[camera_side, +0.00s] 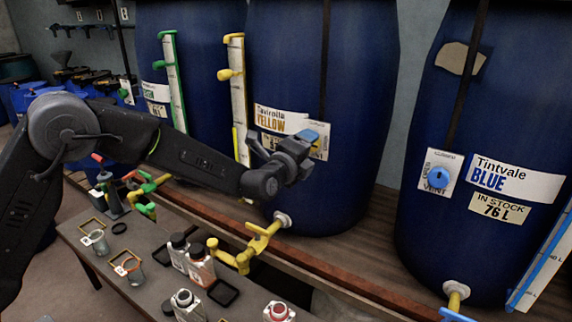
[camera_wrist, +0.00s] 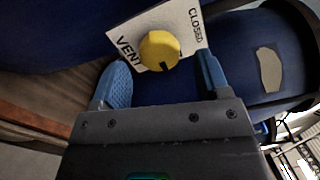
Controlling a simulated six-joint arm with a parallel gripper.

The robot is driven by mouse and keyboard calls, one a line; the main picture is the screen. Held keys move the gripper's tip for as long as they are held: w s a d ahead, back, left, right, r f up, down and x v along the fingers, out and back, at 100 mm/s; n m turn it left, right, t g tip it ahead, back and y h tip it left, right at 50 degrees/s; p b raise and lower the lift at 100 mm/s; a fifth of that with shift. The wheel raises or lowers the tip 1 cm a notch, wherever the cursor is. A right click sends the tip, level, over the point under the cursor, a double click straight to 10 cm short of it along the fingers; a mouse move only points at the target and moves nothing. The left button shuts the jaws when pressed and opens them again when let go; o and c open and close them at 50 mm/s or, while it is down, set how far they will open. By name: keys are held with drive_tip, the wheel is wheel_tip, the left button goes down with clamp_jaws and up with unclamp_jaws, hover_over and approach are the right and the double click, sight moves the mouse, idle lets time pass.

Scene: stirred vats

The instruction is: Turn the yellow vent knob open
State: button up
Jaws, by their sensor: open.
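The yellow vent knob (camera_wrist: 159,49) sits on a white plate (camera_wrist: 186,18) lettered VENT and CLOSED in the wrist view. A dark mark shows on the knob's lower edge in that picture, on the side away from the plate's top corner. My gripper (camera_wrist: 162,64) is open, with one blue finger to the left and one to the right of the knob. Neither finger visibly touches it. In the side view my gripper (camera_side: 306,140) is at the front of the yellow vat (camera_side: 350,100) and hides the knob. Part of the white plate (camera_side: 322,150) shows behind it.
The blue vat (camera_side: 430,200) with its own blue vent knob (camera_side: 438,178) stands to the right. A yellow tap (camera_side: 260,240) is below my gripper. Bottles (camera_side: 200,265) and jars stand on the low bench (camera_side: 150,285). A yellow-marked level gauge (camera_side: 238,100) rises at left.

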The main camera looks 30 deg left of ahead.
drive_tip(key=s, duration=1.1)
drive_tip(key=shift+r, duration=0.1)
